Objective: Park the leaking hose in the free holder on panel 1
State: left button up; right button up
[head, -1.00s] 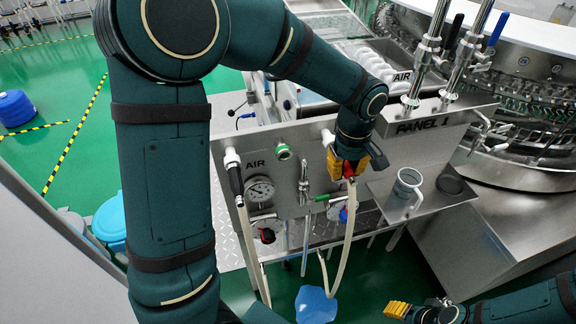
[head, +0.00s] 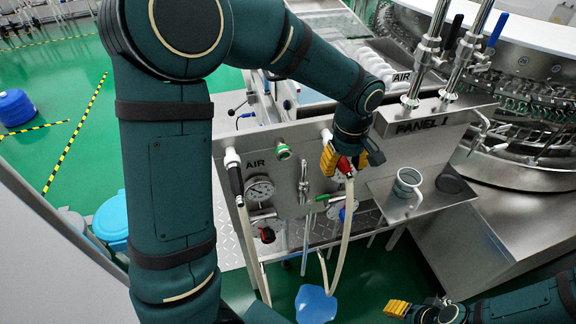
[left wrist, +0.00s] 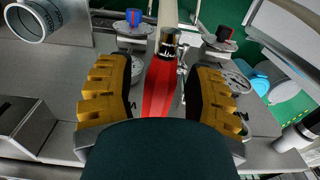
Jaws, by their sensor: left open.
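The pale hose (head: 346,225) with a red end piece (head: 345,166) hangs in a loop in front of the panel. In the left wrist view the red end piece (left wrist: 160,90) lies between my left gripper's yellow fingers, with gaps at both sides. My left gripper (head: 343,160) is open around it, close to the panel front (head: 225,190). A white holder (head: 327,136) sits at the panel's top edge, just above left of the gripper; whether the red piece sits in a holder is hidden. My right gripper (head: 412,309) is low at right; its opening is unclear.
A second pale hose with a black end (head: 235,180) hangs at the panel's left. Gauges (head: 260,189), valves and a shelf with a metal mug (head: 408,183) are close by. A blue puddle (head: 316,303) lies on the green floor.

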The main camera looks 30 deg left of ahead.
pick_arm(q)
notch_tip(320, 180, up, 12)
dwell(0.6)
